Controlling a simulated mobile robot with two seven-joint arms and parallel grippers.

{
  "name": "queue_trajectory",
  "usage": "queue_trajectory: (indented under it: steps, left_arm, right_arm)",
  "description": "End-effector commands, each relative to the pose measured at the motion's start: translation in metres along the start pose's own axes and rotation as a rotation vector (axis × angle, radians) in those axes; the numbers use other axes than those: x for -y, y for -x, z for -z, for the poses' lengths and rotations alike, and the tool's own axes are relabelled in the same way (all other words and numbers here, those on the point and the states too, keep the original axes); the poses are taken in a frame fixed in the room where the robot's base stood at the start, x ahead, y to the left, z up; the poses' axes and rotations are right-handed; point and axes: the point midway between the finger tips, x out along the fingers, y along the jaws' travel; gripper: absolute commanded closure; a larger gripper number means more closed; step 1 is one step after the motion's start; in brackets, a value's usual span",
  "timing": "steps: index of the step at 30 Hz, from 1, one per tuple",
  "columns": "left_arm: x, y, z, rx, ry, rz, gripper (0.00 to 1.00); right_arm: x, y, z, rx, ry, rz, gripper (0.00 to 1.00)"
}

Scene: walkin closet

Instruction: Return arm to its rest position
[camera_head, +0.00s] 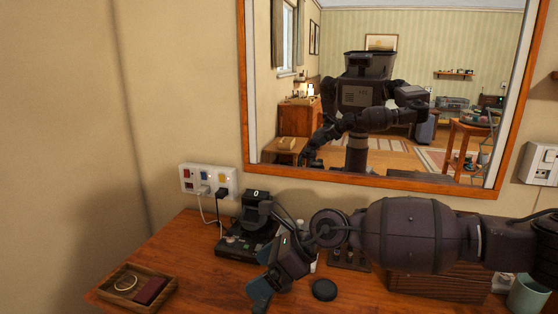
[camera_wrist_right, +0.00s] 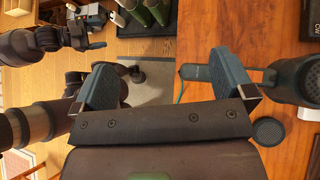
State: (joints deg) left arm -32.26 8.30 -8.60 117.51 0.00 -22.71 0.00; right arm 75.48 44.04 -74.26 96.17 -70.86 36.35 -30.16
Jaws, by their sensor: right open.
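My right arm (camera_head: 410,235) comes in from the right and stretches across above the wooden desk. My right gripper (camera_head: 268,285) is at the lower middle of the head view, pointing down and left near the desk's front edge. In the wrist view my right gripper (camera_wrist_right: 167,85) has its two blue-grey fingers wide apart, with nothing held between them. Behind the gap are the floor, a grey mat and the desk edge. My left gripper does not show directly in the head view.
On the desk (camera_head: 195,255) are a wooden tray (camera_head: 121,298) with a ring and a dark red item, a black device (camera_head: 245,238), a black disc (camera_head: 324,289) and a teal mug (camera_head: 527,294). A power strip (camera_head: 208,179) and framed mirror (camera_head: 243,90) are on the wall.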

Motion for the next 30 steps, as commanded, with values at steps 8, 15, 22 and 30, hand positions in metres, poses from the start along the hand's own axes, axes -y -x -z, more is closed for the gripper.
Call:
queue_trajectory:
  steps: [8, 15, 22, 30]
  left_arm:
    - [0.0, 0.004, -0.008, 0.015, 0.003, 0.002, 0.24]
    - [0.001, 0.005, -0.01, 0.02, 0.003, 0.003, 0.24]
    - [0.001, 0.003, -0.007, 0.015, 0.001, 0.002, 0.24]
    - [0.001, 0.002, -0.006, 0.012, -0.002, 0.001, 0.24]
  right_arm:
    - [-0.04, 0.0, -0.084, 0.615, -0.687, -0.216, 0.0]
    - [-0.026, 0.025, -0.08, 0.967, -1.255, -0.38, 0.0]
    - [-0.004, 0.047, -0.028, 1.224, -1.734, -0.493, 0.0]
    - [0.008, 0.062, 0.07, 1.479, -2.212, -0.576, 0.0]
